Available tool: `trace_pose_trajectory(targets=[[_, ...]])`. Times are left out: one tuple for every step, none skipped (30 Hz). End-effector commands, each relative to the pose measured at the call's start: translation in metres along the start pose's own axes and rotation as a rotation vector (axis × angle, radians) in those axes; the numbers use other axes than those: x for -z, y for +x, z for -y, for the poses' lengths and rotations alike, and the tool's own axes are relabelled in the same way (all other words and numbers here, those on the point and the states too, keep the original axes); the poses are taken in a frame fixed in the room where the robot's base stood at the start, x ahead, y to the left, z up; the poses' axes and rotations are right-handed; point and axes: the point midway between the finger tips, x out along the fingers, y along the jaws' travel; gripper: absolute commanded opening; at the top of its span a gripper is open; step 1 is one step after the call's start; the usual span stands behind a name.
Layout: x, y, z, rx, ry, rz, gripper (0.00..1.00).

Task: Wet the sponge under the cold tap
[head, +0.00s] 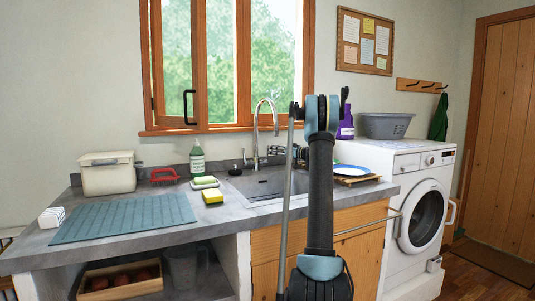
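A yellow sponge (213,197) lies on the grey counter, left of the sink (262,186). Another green-and-pale sponge-like piece (205,182) lies just behind it, on what looks like a small dish. The curved metal tap (275,112) stands behind the sink; its base has a small lever, and no running water can be made out. My arm rises in front of the sink and hides its right part. The small dark end parts of my gripper (281,151) show beside the arm, near the tap, apart from the sponges. Whether its fingers are open is too small to tell.
A green bottle (197,160), red brush (164,175) and cream bin (108,175) stand along the wall. A blue-grey mat (125,217) covers the left counter. A plate (352,170) sits right of the sink, beside the washing machine (425,215).

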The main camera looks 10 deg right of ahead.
Motion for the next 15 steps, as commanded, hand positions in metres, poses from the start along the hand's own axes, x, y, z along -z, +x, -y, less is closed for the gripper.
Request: trace_pose_trajectory(targets=[[0.0, 0.008, 0.0, 0.001, 0.0, 0.0, 0.31], [0.0, 0.013, 0.0, 0.001, 0.0, 0.0, 0.31], [0.0, 0.019, 0.001, 0.001, 0.0, 0.0, 0.31], [0.0, 0.023, 0.001, 0.002, 0.0, 0.0, 0.31], [0.0, 0.026, 0.001, 0.002, 0.0, 0.0, 0.31], [0.0, 0.03, 0.001, 0.001, 0.0, 0.0, 0.31], [0.0, 0.033, 0.0, 0.0, 0.0, 0.0, 0.31], [0.0, 0.035, 0.0, -0.001, 0.0, 0.0, 0.31], [0.0, 0.037, 0.0, -0.001, 0.0, 0.0, 0.31], [0.0, 0.039, 0.0, -0.001, 0.0, 0.0, 0.31], [0.0, 0.039, 0.0, -0.001, 0.0, 0.0, 0.31], [0.0, 0.04, 0.0, -0.001, 0.0, 0.0, 0.31], [0.0, 0.04, 0.0, -0.001, 0.0, 0.0, 0.31], [0.0, 0.04, 0.0, -0.001, 0.0, 0.0, 0.31], [0.0, 0.04, 0.0, -0.001, 0.0, 0.0, 0.31]])
